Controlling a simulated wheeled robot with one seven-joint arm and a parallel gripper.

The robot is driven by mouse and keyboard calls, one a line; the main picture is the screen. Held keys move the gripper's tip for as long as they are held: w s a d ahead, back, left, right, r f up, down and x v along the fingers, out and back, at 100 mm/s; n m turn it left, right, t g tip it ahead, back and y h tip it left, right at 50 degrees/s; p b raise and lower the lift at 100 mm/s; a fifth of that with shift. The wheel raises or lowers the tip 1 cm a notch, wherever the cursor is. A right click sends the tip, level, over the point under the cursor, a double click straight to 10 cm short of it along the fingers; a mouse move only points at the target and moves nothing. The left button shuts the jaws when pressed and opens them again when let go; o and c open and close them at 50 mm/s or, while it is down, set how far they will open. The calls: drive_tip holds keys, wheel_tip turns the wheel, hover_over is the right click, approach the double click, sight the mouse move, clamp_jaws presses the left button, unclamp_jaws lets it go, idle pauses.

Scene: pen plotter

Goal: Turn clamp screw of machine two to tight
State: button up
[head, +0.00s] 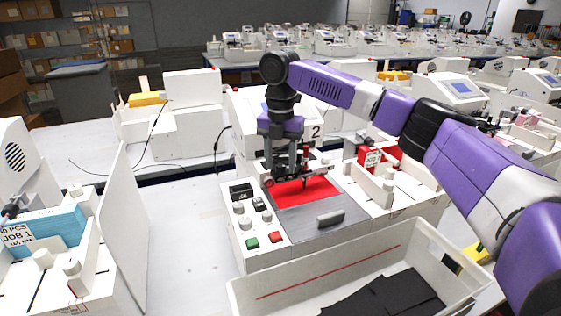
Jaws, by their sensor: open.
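Machine two (260,107) is a white plotter with a "2" label at the middle of the head view. A red sheet (315,191) lies on its grey bed (290,230). My gripper (288,181) points down in front of the machine's carriage, above the left part of the red sheet. It is open, its dark fingers apart. The clamp screw cannot be made out; the gripper and wrist cover much of the carriage area. I cannot tell whether the fingers are around the screw or touch it.
A control panel with green (252,244) and red (275,237) buttons is left of the bed. A white bin (255,287) with dark sheets stands in front. A "JOB 1" machine with blue stock (50,232) is at left. Red stock (372,160) stands right.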

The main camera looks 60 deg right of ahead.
clamp_jaws()
drive_tip(key=shift+r+p, duration=0.1)
drive_tip(key=shift+p, duration=0.2)
drive_tip(key=shift+a+r+m+p, duration=0.1)
drive_tip(key=shift+m+p, duration=0.85)
drive_tip(key=shift+m, duration=0.05)
drive_tip(key=m+p, duration=0.2)
drive_tip(key=shift+m, duration=0.3)
drive_tip(key=m+p, duration=0.9)
drive_tip(key=m, duration=0.1)
drive_tip(key=shift+m, duration=0.4)
drive_tip(key=m, duration=0.2)
drive_tip(key=m+p, duration=0.1)
drive_tip(key=m, duration=0.1)
drive_tip(key=shift+d+f, duration=0.2)
drive_tip(key=shift+m, duration=0.4)
